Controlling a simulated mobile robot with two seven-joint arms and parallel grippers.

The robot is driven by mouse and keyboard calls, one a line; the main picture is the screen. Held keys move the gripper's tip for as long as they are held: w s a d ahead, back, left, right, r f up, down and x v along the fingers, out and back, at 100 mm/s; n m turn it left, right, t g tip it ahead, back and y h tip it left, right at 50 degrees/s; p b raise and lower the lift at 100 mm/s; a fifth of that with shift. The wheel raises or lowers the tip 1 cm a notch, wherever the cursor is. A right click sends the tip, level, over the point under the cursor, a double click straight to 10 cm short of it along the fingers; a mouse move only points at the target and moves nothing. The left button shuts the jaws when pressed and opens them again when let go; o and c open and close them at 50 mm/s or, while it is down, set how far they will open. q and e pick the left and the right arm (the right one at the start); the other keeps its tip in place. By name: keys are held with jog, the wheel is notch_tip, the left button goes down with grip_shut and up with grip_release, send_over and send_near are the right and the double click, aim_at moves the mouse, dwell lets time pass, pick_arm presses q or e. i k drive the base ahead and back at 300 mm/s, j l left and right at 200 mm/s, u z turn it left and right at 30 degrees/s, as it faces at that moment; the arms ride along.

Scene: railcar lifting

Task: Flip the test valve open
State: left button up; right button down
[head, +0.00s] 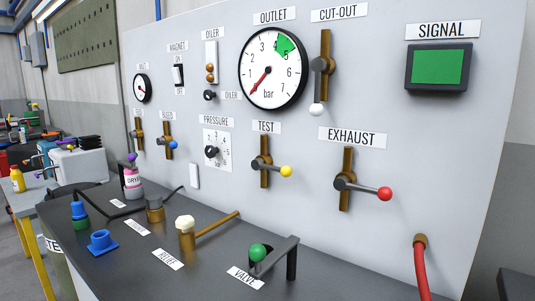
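The test valve (263,163) is on the grey panel under the TEST label (267,127). It has a vertical brass pipe and a grey lever ending in a yellow knob (286,171). The lever points right and slightly down, across the pipe. Nothing covers it. Neither of my grippers shows in the head view.
The exhaust valve (347,181), with a red knob, is right of the test valve. The pressure dial (212,151) is left; the outlet gauge (270,70) and cut-out valve (322,66) are above. A dark bench (205,276) holding fittings juts out below.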

aim_at(286, 172)
jog(key=i+j+z, duration=0.1)
jog(key=i+j, duration=0.15)
jog(key=i+j+z, duration=0.15)
jog(key=j, duration=0.3)
jog(key=i+j+z, duration=0.1)
jog(key=i+j, duration=0.15)
jog(key=j, duration=0.15)
jog(key=i+j+z, duration=0.1)
jog(key=j, duration=0.3)
jog(key=i+j+z, duration=0.1)
jog(key=j, duration=0.3)
jog(key=i, duration=0.1)
